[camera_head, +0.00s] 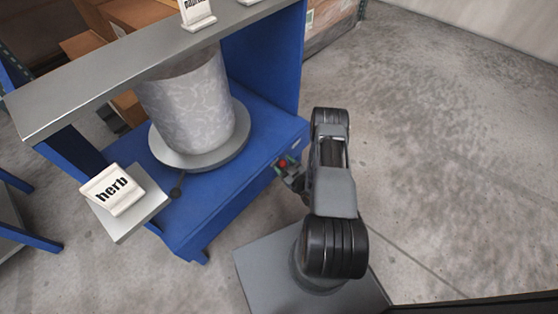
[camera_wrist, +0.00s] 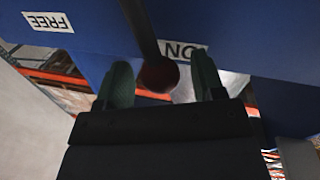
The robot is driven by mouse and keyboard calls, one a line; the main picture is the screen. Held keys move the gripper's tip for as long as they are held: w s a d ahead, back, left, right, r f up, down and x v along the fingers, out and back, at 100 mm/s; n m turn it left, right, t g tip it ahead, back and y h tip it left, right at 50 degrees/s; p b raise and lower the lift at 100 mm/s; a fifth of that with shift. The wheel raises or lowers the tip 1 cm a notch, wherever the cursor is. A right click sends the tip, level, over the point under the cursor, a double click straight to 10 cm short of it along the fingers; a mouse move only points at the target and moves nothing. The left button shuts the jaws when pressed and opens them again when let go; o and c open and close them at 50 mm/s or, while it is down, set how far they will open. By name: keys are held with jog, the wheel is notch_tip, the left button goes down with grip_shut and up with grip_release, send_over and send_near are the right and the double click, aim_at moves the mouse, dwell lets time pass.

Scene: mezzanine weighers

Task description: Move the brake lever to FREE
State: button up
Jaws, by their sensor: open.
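The brake lever (camera_wrist: 142,25) is a dark bar on the blue frame, ending in a dark red knob (camera_wrist: 158,75). In the head view the red knob (camera_head: 282,163) shows at the blue frame's right side. My gripper (camera_wrist: 160,82) is open, with one green finger on each side of the knob; I cannot tell whether either touches it. The FREE label (camera_wrist: 47,21) is upside down at upper left. Another label (camera_wrist: 178,50), its letters looking like an upside-down ON, is close to the lever and partly hidden by it and a finger.
A grey patterned drum (camera_head: 190,110) stands on a round plate (camera_head: 222,153) in the blue frame (camera_head: 262,60). A herb sign (camera_head: 112,190) sits on a small grey shelf at the left. Open concrete floor (camera_head: 450,130) lies to the right.

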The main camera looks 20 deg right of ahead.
jog(key=shift+w+a, duration=0.1)
jog(key=shift+w, duration=0.2)
grip_shut()
dwell(0.5)
